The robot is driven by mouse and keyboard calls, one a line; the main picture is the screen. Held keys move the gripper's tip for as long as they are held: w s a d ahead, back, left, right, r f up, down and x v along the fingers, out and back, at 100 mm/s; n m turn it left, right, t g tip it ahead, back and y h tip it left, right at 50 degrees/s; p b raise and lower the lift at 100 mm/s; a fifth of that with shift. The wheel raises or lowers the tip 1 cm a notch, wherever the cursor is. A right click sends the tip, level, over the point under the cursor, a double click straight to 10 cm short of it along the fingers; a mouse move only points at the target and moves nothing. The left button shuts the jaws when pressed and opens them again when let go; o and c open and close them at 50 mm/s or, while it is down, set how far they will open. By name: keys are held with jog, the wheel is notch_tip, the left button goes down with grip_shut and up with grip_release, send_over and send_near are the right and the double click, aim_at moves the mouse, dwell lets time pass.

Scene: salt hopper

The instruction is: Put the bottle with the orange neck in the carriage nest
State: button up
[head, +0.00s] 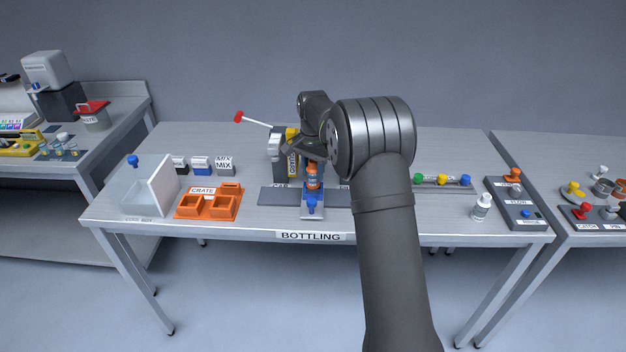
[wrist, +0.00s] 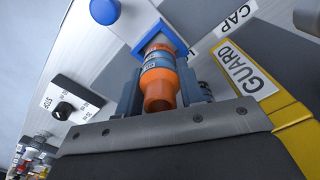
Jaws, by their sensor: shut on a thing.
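The bottle with the orange neck (head: 312,181) is upright between the jaws of my gripper (head: 313,171), at the middle of the bottling table. In the wrist view the bottle (wrist: 160,82) shows its orange neck and a label, with my gripper (wrist: 161,90) shut on it from both sides. The blue carriage nest (wrist: 170,32) is a square frame directly under the bottle's lower end. The nest also shows in the head view (head: 313,199). I cannot tell whether the bottle's base rests inside it or hangs just above it.
The yellow-edged guard (wrist: 292,112) stands close beside my gripper. An orange crate (head: 206,210) and a clear box (head: 150,186) are to the left. A white bottle (head: 481,207) and a grey control panel (head: 516,204) are at the right. The table's front right is mostly clear.

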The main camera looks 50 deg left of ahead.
aim_at(313, 181)
jog(key=shift+f, duration=1.6)
jog(key=o, duration=1)
jog(key=shift+f, duration=0.15)
notch_tip(313, 181, up, 12)
jog(key=shift+r, duration=0.2)
jog(key=shift+f, duration=0.1)
notch_tip(313, 181, down, 13)
jog(key=shift+r, duration=2.85)
